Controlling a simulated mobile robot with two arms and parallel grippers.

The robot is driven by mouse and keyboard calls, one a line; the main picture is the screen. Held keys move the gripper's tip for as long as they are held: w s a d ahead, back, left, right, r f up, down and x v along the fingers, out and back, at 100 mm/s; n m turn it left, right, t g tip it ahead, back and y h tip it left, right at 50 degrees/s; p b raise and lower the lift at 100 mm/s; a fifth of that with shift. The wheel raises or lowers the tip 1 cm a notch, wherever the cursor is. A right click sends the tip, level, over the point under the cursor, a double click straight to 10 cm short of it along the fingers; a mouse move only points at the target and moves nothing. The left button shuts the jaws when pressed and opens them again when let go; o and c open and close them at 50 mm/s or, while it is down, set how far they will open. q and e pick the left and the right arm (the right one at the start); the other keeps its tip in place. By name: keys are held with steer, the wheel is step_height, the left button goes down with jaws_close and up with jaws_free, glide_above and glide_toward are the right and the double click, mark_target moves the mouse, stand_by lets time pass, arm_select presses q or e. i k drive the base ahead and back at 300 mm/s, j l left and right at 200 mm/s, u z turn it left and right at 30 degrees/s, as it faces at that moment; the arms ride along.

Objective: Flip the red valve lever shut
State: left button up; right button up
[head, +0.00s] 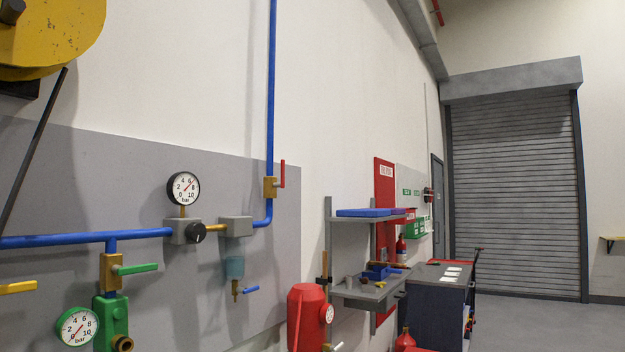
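The red valve lever (282,174) is on a brass valve body (269,187) in the vertical blue pipe (271,90), near the middle of the head view. The lever points up and down, in line with the pipe, just to its right. Neither of my grippers is in view.
A pressure gauge (183,189) and a black knob (196,232) are left of the valve. A green lever (137,268), a yellow lever (18,287) and a small blue lever (251,289) are lower. A red tank (306,318) and a shelf (365,217) stand right.

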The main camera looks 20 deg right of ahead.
mark_target(283, 174)
steer(key=i+l, duration=0.45)
steer(key=i+l+z, duration=0.15)
steer(key=i+l, duration=0.3)
steer(key=i, duration=0.25)
